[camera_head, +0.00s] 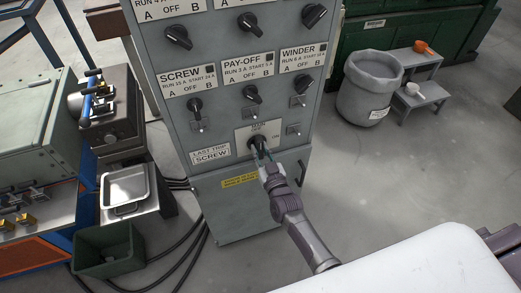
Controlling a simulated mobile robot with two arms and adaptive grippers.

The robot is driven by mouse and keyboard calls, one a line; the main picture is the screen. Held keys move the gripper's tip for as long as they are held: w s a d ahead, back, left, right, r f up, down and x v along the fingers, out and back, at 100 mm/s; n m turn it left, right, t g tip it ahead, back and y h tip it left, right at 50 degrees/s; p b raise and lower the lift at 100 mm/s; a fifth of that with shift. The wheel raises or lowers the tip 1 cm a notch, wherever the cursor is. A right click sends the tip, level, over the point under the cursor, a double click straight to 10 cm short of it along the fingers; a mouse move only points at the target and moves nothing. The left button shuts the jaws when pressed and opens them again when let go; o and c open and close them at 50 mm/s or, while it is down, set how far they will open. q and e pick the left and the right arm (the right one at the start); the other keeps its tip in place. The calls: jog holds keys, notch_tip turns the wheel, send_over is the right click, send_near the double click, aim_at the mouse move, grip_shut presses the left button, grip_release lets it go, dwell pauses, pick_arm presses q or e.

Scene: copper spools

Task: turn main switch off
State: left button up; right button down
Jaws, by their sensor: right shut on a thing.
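The main switch (257,141) sits low on the grey control cabinet (225,215), under a plate (244,135) marked MAIN with ON at its right. My right gripper (263,155) reaches up to it from below and is shut on its knob. The fingers cover part of the knob, so its exact pointing is hard to tell. My left gripper is not in view.
Above are knobs labelled SCREW (195,105), PAY-OFF (251,94) and WINDER (303,84). A grey bin (369,88) and steps (424,98) stand at right. A green crate (108,250) and cables lie at left. A white surface (420,265) is in front.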

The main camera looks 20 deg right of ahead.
jog(key=shift+f, duration=0.1)
jog(key=c, duration=1)
grip_release()
jog(key=shift+s, duration=0.1)
jog(key=s, duration=1.2)
jog(key=shift+d, duration=0.2)
